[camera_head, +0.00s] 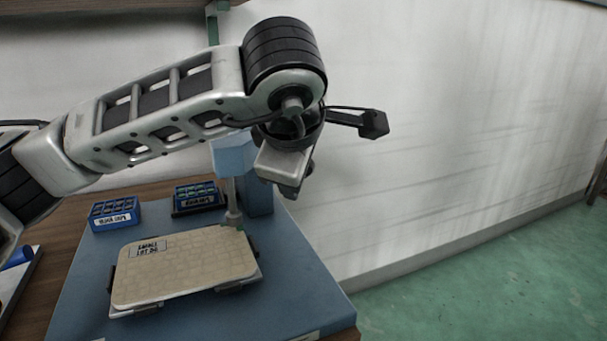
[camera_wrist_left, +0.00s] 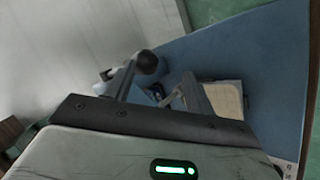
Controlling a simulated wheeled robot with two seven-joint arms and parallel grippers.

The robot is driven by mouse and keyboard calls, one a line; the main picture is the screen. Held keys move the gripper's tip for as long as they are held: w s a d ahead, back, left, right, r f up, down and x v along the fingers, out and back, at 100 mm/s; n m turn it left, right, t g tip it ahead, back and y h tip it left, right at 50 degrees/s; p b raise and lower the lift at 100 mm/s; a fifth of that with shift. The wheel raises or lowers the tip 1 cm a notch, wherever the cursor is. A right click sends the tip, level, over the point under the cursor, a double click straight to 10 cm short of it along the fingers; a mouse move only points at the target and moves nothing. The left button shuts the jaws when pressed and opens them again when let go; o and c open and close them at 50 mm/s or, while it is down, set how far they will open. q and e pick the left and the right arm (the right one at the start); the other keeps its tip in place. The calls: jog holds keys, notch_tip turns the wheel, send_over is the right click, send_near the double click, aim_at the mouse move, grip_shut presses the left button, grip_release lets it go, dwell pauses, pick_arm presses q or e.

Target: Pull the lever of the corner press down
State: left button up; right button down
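The corner press has a blue head (camera_head: 234,155), a blue column (camera_head: 259,197) and a pale ram (camera_head: 232,200) above one corner of a cream panel (camera_head: 190,268). My left gripper (camera_head: 291,188) is beside the press head and column, at their right. Its fingers (camera_wrist_left: 160,78) stand apart in the left wrist view. A round dark knob (camera_wrist_left: 148,62), which looks like the lever's end, is by the tip of the left-hand finger; I cannot tell whether they touch. The lever is hidden behind my gripper in the head view. My right gripper is out of view.
The panel lies in a dark holder on a blue base (camera_head: 80,290). Two blue bins (camera_head: 115,214) (camera_head: 198,198) stand at the back left. A pale wall (camera_head: 450,130) runs close behind and right of the press. Green floor lies right of the base.

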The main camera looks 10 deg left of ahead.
pick_arm(q)
jog(key=s+d+r, duration=0.2)
jog(key=s+r, duration=0.1)
jog(key=s, duration=0.7)
jog(key=shift+s+r, duration=0.25)
jog(key=shift+r, duration=0.15)
dwell(0.4)
jog(key=shift+d, duration=0.1)
jog(key=shift+b, duration=0.5)
